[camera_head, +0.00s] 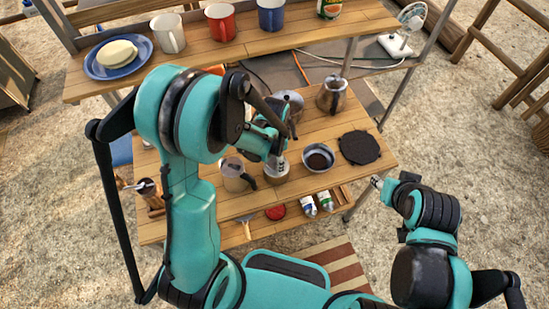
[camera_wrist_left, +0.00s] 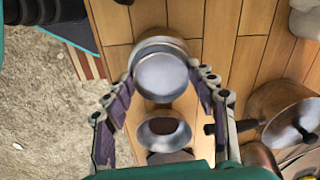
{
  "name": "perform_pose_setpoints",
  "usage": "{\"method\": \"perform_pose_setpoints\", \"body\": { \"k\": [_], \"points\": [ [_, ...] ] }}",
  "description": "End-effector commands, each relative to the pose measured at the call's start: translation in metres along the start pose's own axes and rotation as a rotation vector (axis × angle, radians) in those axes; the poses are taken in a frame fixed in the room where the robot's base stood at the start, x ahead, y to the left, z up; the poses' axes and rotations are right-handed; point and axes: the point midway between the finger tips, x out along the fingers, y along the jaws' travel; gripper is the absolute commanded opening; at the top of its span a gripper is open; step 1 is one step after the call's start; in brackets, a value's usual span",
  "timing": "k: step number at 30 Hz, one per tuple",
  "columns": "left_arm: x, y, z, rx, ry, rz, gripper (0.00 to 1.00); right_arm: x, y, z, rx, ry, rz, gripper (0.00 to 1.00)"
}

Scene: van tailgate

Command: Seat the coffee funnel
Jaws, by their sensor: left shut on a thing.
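My left gripper (camera_head: 278,158) is shut on the coffee funnel, a small metal piece (camera_head: 279,162). The funnel (camera_wrist_left: 160,76) shows as a round pale metal cup between the fingertips (camera_wrist_left: 163,82) in the left wrist view. In the head view it is at the top of a silver pot base (camera_head: 275,175) on the lower wooden shelf. I cannot tell whether it is seated or just above the base. A bowl of dark coffee (camera_head: 318,157) stands to its right; the bowl (camera_wrist_left: 165,132) also shows in the wrist view. My right gripper (camera_head: 377,182) is off the shelf's right edge; its jaws are too small to read.
A metal pot with a dark handle (camera_head: 234,174) stands close left of the funnel. A black trivet (camera_head: 360,147) lies at right. Metal pots (camera_head: 332,96) stand behind. The upper shelf (camera_head: 190,62) holds mugs and a blue plate (camera_head: 118,68). Small bottles (camera_head: 309,205) sit below.

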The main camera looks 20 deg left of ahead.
Motion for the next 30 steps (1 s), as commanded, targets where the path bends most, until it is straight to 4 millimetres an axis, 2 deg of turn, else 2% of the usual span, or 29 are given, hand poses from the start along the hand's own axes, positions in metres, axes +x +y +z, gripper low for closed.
{"method": "perform_pose_setpoints", "body": {
  "k": [9, 10, 12, 23, 26, 30],
  "points": [
    [0.001, 0.000, 0.000, 0.000, 0.000, 0.000, 0.30, 0.001, 0.000, 0.001, 0.000, 0.000, 0.000, 0.40],
    [0.001, 0.000, 0.000, 0.000, 0.000, 0.000, 0.62, 0.001, 0.000, 0.001, 0.000, 0.000, 0.000, 0.40],
    [0.001, 0.000, 0.000, 0.000, 0.000, 0.000, 0.80, 0.001, 0.000, 0.001, 0.000, 0.000, 0.000, 0.40],
    [-0.001, 0.000, 0.000, 0.000, 0.000, 0.000, 0.81, 0.001, 0.000, 0.001, 0.000, 0.000, 0.000, 0.40],
    [-0.009, 0.000, 0.000, 0.000, 0.000, 0.000, 0.81, 0.001, 0.000, 0.001, 0.000, 0.000, 0.000, 0.40],
    [-0.034, 0.001, 0.001, 0.000, 0.000, 0.000, 0.81, 0.001, 0.000, 0.001, 0.000, 0.000, 0.000, 0.40]
  ]
}}
